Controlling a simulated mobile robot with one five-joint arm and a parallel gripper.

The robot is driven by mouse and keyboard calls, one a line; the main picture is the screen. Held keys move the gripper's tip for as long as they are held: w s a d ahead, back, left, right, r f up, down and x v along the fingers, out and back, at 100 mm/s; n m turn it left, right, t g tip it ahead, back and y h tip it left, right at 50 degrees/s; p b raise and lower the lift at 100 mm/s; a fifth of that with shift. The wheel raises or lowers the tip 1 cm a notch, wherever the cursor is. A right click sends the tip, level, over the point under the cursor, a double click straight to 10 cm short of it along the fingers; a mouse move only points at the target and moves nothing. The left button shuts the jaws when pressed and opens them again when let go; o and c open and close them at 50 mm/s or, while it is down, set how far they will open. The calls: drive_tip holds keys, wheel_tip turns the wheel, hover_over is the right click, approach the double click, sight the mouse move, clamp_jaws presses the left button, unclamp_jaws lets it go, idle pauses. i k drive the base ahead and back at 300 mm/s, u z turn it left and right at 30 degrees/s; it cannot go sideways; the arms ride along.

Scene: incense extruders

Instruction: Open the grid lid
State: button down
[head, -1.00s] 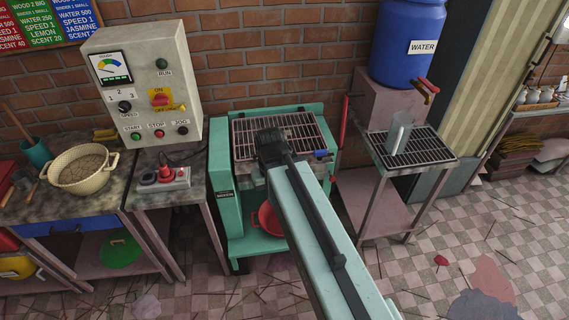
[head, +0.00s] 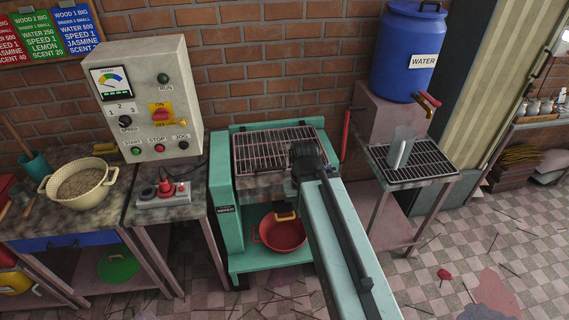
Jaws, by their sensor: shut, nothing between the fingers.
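The grid lid (head: 268,150) is a dark metal grating lying closed and flat on top of the teal mixer (head: 226,222). My gripper (head: 306,157) is a dark shape at the end of my arm, over or just in front of the lid's right front corner. It is shut and empty. Its fingertips are hard to make out, and I cannot tell whether they touch the lid. The blue piece at the lid's right front corner is hidden behind my gripper. A red lever (head: 346,135) stands at the mixer's right side.
A red bowl (head: 281,236) sits inside the mixer's lower opening, with a yellow piece (head: 286,216) above it. A control box (head: 150,105) stands on the left. A blue water barrel (head: 405,45) and a grated stand (head: 408,176) holding a clear jug (head: 400,147) are on the right.

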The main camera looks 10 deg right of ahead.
sight(243, 130)
drive_tip(key=i, duration=1)
drive_tip(key=u, duration=1.25)
drive_tip(key=k, duration=1)
drive_tip(key=u, duration=0.55)
drive_tip(key=i, duration=1)
